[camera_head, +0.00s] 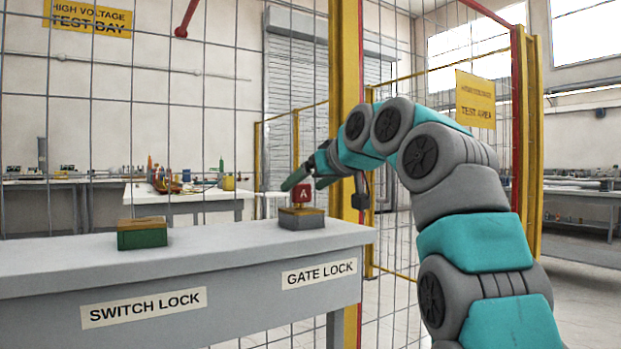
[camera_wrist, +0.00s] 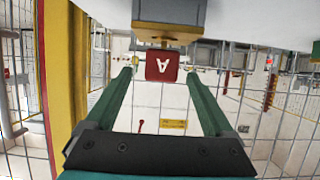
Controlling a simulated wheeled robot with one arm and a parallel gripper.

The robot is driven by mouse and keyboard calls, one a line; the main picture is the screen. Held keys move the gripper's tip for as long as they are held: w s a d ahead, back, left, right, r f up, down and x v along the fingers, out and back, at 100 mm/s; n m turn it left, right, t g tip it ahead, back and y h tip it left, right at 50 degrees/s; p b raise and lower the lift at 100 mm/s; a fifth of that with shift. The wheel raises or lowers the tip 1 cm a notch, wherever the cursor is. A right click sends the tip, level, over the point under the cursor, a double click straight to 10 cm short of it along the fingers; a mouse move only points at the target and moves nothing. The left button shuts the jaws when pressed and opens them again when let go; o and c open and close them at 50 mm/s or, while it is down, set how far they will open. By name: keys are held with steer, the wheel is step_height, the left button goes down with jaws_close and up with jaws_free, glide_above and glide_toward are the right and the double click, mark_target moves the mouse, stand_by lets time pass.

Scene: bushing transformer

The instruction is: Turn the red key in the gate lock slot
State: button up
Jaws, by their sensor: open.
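The red key (camera_head: 303,194), marked with a white A, stands upright in the top of the grey gate lock block (camera_head: 301,219) above the GATE LOCK label (camera_head: 319,273). My gripper (camera_head: 299,175) is beside the key's upper part in the head view. The wrist view is upside down and shows the key (camera_wrist: 161,66) with its stem at the brass top of the block (camera_wrist: 168,12). My gripper (camera_wrist: 160,76) is open there, with one green finger on each side of the key and a gap at both sides. The slot itself is hidden.
A green switch lock block (camera_head: 142,238) with a brass top stands left on the grey shelf (camera_head: 220,250), with bare shelf between the blocks. A wire mesh fence and yellow post (camera_head: 346,120) rise close behind the gate lock. A tool-covered workbench (camera_head: 190,195) stands beyond the fence.

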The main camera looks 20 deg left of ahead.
mark_target(295, 208)
steer(key=p+x, duration=0.1)
steer(key=x, duration=0.4)
steer(key=shift+w+a+f, duration=0.1)
steer(key=shift+a, duration=0.15)
jaws_close()
stand_by(0.4)
